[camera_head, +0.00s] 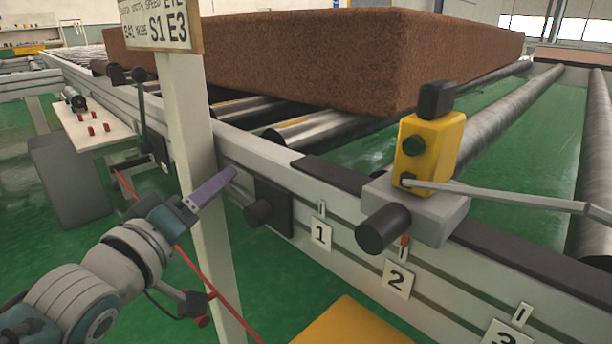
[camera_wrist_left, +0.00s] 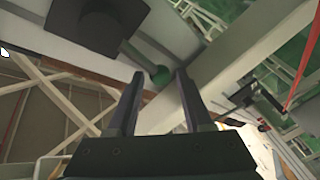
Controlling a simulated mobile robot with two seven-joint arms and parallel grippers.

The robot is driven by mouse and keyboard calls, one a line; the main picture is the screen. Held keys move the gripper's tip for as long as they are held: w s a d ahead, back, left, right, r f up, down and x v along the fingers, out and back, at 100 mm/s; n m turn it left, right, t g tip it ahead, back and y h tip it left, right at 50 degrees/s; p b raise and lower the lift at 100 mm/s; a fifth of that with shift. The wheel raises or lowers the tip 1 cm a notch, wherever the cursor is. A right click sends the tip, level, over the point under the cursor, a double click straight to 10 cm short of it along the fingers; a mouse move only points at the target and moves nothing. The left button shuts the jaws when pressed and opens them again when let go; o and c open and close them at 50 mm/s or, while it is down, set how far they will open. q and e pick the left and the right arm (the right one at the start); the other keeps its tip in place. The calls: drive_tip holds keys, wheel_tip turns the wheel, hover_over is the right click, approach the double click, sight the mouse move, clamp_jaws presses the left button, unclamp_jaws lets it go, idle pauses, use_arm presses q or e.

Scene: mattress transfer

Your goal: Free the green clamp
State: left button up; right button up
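The clamp shows in the left wrist view as a dark block and cylinder (camera_wrist_left: 112,22) with a thin lever. The lever ends in a green ball (camera_wrist_left: 159,77). In the head view its dark block and round knob (camera_head: 258,212) sit on the rail side, left of tag 1; the green ball does not show there. My left gripper (camera_head: 232,174) reaches to the rail beside the post. In the wrist view its two fingers (camera_wrist_left: 160,76) stand apart, with the green ball in the gap near the tips. I cannot tell whether they touch it. My right gripper is not in view.
A pale post with a sign (camera_head: 160,25) stands close to my left gripper. A red line (camera_head: 190,268) runs by my forearm. A yellow box (camera_head: 430,150) with a grey rod sits on the rail. A brown mattress (camera_head: 300,60) lies on the rollers.

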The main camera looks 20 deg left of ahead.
use_arm(q)
clamp_jaws()
idle(1.1)
